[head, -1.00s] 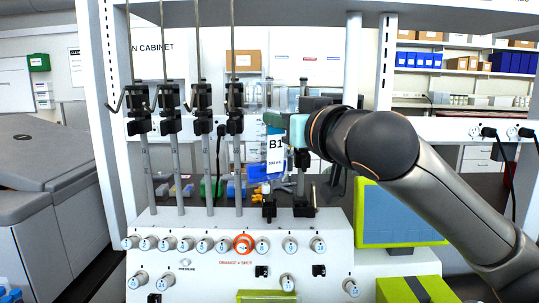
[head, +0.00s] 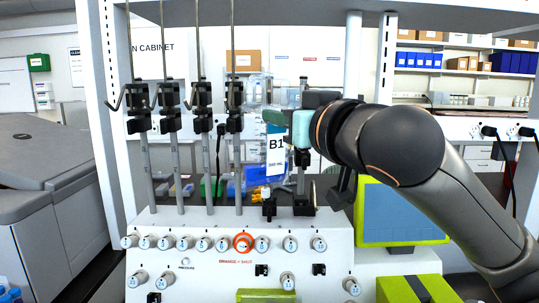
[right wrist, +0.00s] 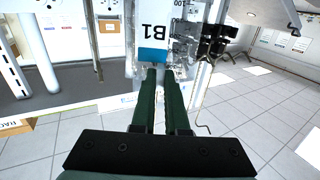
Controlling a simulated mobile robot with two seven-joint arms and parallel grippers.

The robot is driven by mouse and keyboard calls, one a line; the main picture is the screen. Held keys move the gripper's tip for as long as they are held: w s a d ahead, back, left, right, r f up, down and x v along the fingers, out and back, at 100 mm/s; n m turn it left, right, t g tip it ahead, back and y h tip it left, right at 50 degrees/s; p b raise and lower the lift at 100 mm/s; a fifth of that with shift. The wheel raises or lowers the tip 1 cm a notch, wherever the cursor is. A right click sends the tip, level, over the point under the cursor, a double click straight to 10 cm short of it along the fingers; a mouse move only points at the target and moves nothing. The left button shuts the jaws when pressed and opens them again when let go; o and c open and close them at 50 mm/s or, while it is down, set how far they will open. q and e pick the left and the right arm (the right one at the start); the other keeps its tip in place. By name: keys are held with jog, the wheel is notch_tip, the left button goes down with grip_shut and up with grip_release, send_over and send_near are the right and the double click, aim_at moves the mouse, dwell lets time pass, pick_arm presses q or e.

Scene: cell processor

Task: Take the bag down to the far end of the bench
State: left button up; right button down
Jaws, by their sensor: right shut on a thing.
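The bag (head: 276,160) is clear with a white label reading B1, and hangs upright in front of the poles of the cell processor (head: 330,240). It also shows in the right wrist view (right wrist: 155,32), where its label appears upside down. My right gripper (head: 272,120) comes in from the right and is shut on the bag's top edge. In the right wrist view the two dark green fingers (right wrist: 157,75) meet at the blue band by the label. My left gripper is not in view.
Several upright poles with black hook clamps (head: 202,110) stand just left of the bag. A green-framed screen (head: 402,212) is at the right, with a green box (head: 408,290) below it. Small coloured items lie on the bench behind.

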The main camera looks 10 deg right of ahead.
jog(key=shift+s+a+r, duration=0.1)
jog(key=shift+s+a, duration=0.15)
jog(key=shift+s, duration=0.9)
jog(key=shift+s+a, duration=0.25)
jog(key=shift+s, duration=0.9)
